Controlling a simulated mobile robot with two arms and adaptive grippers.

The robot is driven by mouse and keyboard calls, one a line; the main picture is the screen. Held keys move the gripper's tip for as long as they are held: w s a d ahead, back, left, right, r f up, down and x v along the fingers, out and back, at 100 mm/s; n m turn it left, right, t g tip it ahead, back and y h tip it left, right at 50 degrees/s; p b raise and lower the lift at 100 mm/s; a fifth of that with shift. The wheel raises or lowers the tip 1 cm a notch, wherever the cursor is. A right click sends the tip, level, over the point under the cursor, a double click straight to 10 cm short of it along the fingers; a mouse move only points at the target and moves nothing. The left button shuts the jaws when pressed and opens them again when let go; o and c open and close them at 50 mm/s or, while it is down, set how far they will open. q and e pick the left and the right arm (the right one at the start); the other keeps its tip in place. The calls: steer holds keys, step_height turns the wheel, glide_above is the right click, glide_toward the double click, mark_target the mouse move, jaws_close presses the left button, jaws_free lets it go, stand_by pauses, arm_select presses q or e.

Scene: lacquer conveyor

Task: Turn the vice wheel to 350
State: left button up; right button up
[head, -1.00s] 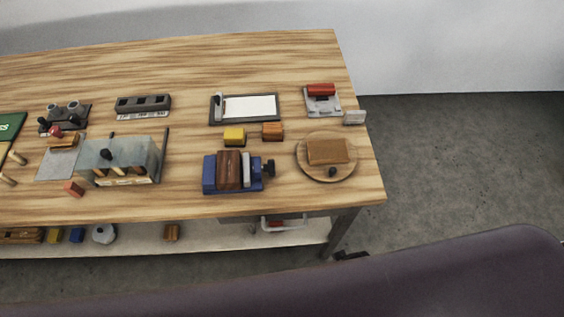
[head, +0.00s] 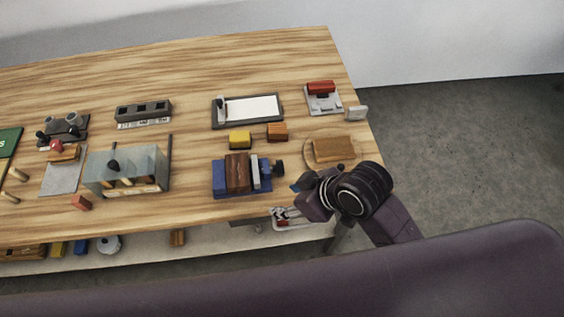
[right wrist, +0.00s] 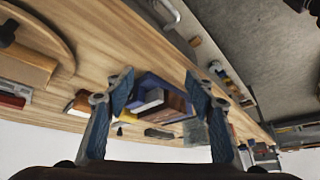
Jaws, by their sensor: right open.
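The blue vice (head: 221,178) sits near the front edge of the workbench, with a brown wooden block (head: 237,172) between its jaws. Its dark wheel (head: 279,168) is on the vice's right side; I cannot read any number on it. My right gripper (head: 288,200) is in front of and to the right of the wheel, apart from it, open and empty. In the right wrist view the open fingers (right wrist: 161,85) frame the blue vice (right wrist: 148,84) beyond them; the wheel is not clear there. My left gripper is not in view.
A round wooden board with a block (head: 334,149) lies right of the vice, partly behind my right arm. Bare bench (head: 200,205) lies in front.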

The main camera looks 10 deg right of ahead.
mark_target(282, 163)
steer(key=w+a+n, duration=0.1)
steer(key=a+r+n+g+y, duration=0.1)
steer(key=a+n, duration=0.1)
steer(key=w+a+r+n, duration=0.1)
steer(key=a+n, duration=0.1)
steer(key=shift+w+a+r+y, duration=0.1)
steer(key=shift+w+a+y, duration=0.1)
steer(key=shift+w+y, duration=0.15)
steer(key=shift+w+a+r+n+g, duration=0.15)
steer(key=shift+w+n+g, duration=0.3)
steer(key=shift+n, duration=0.35)
steer(key=w+d+r+n+g+h, duration=0.2)
steer(key=w+d+r+n, duration=0.1)
steer(key=w+d, duration=0.5)
steer(key=x, duration=0.2)
steer(key=s+p+x, duration=0.1)
steer(key=x, duration=0.4)
steer(key=shift+s+d+f+p, duration=0.15)
steer(key=shift+d+f+p, duration=0.15)
steer(key=shift+f+p, duration=0.1)
steer(key=c, duration=1.2)
steer(key=shift+o, duration=0.2)
steer(key=shift+g, duration=0.25)
